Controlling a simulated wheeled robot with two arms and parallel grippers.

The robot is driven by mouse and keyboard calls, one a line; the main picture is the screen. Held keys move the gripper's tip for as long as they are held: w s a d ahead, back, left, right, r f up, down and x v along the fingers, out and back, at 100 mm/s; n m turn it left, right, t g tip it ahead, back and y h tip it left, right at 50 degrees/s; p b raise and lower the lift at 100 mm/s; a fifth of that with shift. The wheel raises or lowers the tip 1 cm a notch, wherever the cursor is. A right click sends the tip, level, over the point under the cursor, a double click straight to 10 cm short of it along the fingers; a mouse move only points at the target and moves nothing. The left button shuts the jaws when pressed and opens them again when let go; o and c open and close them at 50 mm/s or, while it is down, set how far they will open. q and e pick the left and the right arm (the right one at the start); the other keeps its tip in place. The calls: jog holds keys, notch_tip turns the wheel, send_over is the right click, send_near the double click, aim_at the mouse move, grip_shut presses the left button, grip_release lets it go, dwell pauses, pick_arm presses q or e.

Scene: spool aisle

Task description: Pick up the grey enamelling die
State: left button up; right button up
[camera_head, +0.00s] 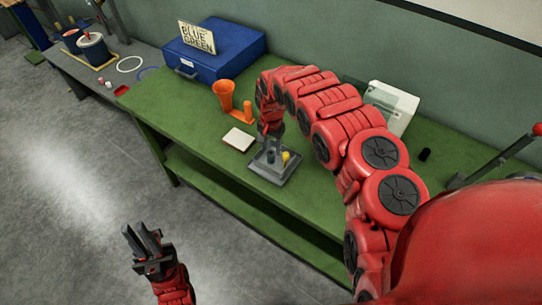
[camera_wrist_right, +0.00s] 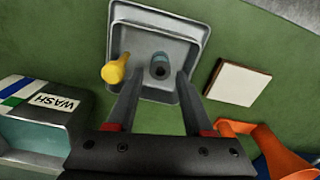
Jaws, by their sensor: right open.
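The grey enamelling die (camera_head: 270,156) stands in a shallow grey tray (camera_head: 265,175) on the green bench. In the right wrist view it is a short dark-grey cylinder (camera_wrist_right: 159,68) with a round hole in its top. A yellow piece (camera_head: 286,156) is beside it in the tray, also seen in the wrist view (camera_wrist_right: 116,71). My right gripper (camera_wrist_right: 159,82) is open above the tray, its fingers pointing down on either side of the die. Whether they reach its height is unclear. My left gripper (camera_head: 142,238) is open and empty, away from the bench over the floor.
A white square pad (camera_head: 239,139), an orange funnel (camera_head: 224,95) and a blue box (camera_head: 213,50) with a BLUE GREEN sign stand left of my right arm. A WASH container (camera_wrist_right: 38,112) is on the other side. A small black cylinder (camera_head: 424,154) stands farther right.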

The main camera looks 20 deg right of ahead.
aim_at(270, 153)
jog(key=shift+f+p, duration=0.6)
jog(key=shift+f, duration=0.1)
jog(key=shift+f+p, duration=0.35)
jog(key=shift+f, duration=0.35)
jog(key=shift+a+f, duration=0.1)
jog(key=shift+f, duration=0.5)
jog(key=shift+w+f, duration=0.1)
jog(key=shift+f, duration=0.55)
grip_shut()
